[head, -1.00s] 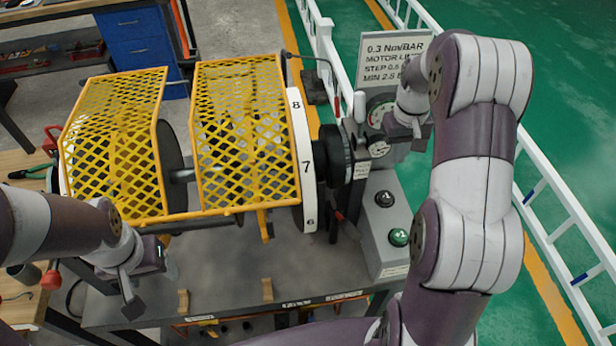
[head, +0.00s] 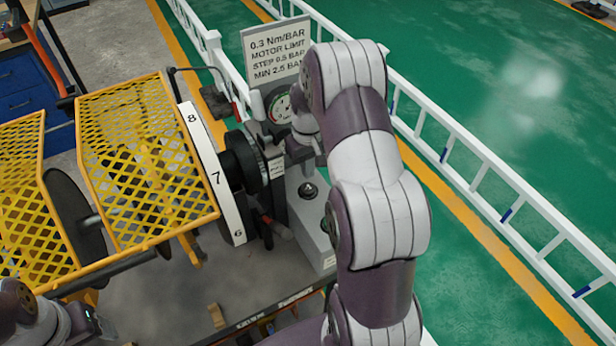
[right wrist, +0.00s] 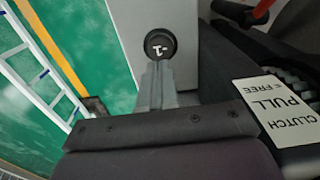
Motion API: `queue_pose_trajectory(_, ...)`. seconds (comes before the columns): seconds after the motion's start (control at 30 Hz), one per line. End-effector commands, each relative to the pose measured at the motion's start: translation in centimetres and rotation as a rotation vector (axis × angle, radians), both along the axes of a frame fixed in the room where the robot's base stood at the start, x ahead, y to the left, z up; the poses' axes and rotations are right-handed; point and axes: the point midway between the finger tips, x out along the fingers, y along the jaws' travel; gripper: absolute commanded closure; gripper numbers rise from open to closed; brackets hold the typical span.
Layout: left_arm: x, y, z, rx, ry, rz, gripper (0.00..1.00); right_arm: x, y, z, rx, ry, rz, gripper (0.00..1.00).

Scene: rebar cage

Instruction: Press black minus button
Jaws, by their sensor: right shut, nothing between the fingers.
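The black button (head: 308,190) is on the sloped face of a grey control box (head: 302,215). In the right wrist view the round black button (right wrist: 160,43) carries a white minus mark and a "1", seen turned. My right gripper (head: 309,173) is shut and empty, just above the button in the head view. In the right wrist view its closed fingertips (right wrist: 158,68) point at the button's near edge; I cannot tell whether they touch. The green button is hidden behind my right arm. My left gripper (head: 95,326) is partly cut off at the lower left; its jaws are unclear.
A gauge (head: 280,108) and a sign (head: 277,50) stand behind the box. A numbered wheel (head: 213,175) and yellow mesh guards (head: 140,160) are to the left. A clutch label (right wrist: 272,108) is close on the right in the wrist view. White railings (head: 470,165) run at right.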

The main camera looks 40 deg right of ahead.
Motion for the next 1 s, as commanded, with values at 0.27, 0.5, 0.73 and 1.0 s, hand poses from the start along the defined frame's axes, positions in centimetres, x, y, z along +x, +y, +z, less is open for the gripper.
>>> queue_pose_trajectory(0.27,0.0,0.0,1.1,0.0,0.0,0.0,0.35,0.0,0.0,-3.9,0.0,0.0,0.0,1.0)
queue_pose_trajectory(0.5,0.0,0.0,1.1,0.0,0.0,0.0,0.35,0.0,0.0,-4.6,-0.001,-0.002,0.0,1.0)
queue_pose_trajectory(0.73,0.0,0.0,0.9,0.0,0.0,0.0,0.35,0.0,0.0,-4.8,0.0,-0.001,0.0,1.0)
queue_pose_trajectory(1.0,0.0,0.0,0.0,0.0,0.0,0.0,0.35,0.0,0.0,-6.6,0.0,0.001,0.0,1.0)
